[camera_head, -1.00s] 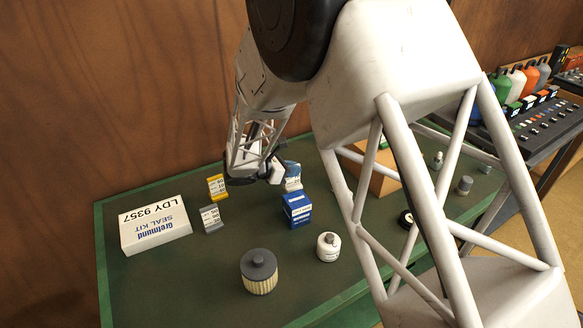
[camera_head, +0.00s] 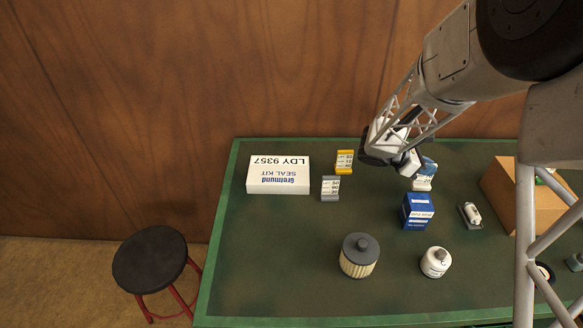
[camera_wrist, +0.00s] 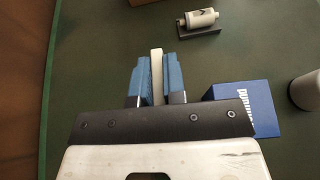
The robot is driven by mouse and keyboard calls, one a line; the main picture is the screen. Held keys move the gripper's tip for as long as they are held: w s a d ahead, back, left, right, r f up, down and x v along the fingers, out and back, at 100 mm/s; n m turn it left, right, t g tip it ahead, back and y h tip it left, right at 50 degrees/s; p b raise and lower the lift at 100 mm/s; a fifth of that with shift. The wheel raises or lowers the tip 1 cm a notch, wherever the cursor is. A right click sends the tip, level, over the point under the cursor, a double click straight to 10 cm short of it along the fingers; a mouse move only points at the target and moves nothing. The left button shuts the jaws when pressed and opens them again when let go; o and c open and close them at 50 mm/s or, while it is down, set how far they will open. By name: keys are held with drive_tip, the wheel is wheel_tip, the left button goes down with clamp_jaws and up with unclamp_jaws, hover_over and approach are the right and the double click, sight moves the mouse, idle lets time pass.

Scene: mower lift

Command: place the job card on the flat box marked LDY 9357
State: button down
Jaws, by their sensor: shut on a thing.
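My gripper (camera_head: 424,169) is shut on the job card, a thin pale piece with printing, above the table behind the blue box. In the wrist view the card (camera_wrist: 156,70) shows edge-on between my blue fingers (camera_wrist: 157,82). The fingers hide part of its face. The flat white box marked LDY 9357 (camera_head: 278,181) lies at the table's back left, its lettering upside down in the head view. Its top is bare. The card is well to the right of the box, apart from it.
A yellow labelled piece (camera_head: 344,162) and a grey one (camera_head: 330,188) stand between my gripper and the box. A blue box (camera_head: 418,211), filter (camera_head: 359,256), white canister (camera_head: 435,262) and brown carton (camera_head: 506,195) are on the green table. A stool (camera_head: 150,261) stands left.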

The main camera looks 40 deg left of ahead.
wheel_tip(320, 180, up, 12)
drive_tip(key=s+a+n+t+y, duration=0.25)
drive_tip(key=s+a, duration=0.55)
drive_tip(key=a, duration=0.4)
drive_tip(key=s+a+n+t+y, duration=0.1)
drive_tip(key=s+a+n+y, duration=0.3)
drive_tip(key=s+a, duration=0.65)
drive_tip(key=s+a+n+t+y, duration=0.1)
drive_tip(key=s+a+n+y, duration=0.4)
drive_tip(key=a, duration=1)
drive_tip(key=shift+m+h, duration=0.65)
drive_tip(key=shift+m, duration=0.2)
drive_tip(key=shift+s+d+f, duration=0.1)
drive_tip(key=shift+s+f, duration=0.1)
drive_tip(key=shift+f, duration=1.15)
drive_tip(key=shift+s+f, duration=0.15)
drive_tip(key=shift+f, duration=1.15)
drive_tip(key=shift+f, duration=0.15)
drive_tip(key=shift+f, duration=1.85)
drive_tip(key=shift+f, duration=2)
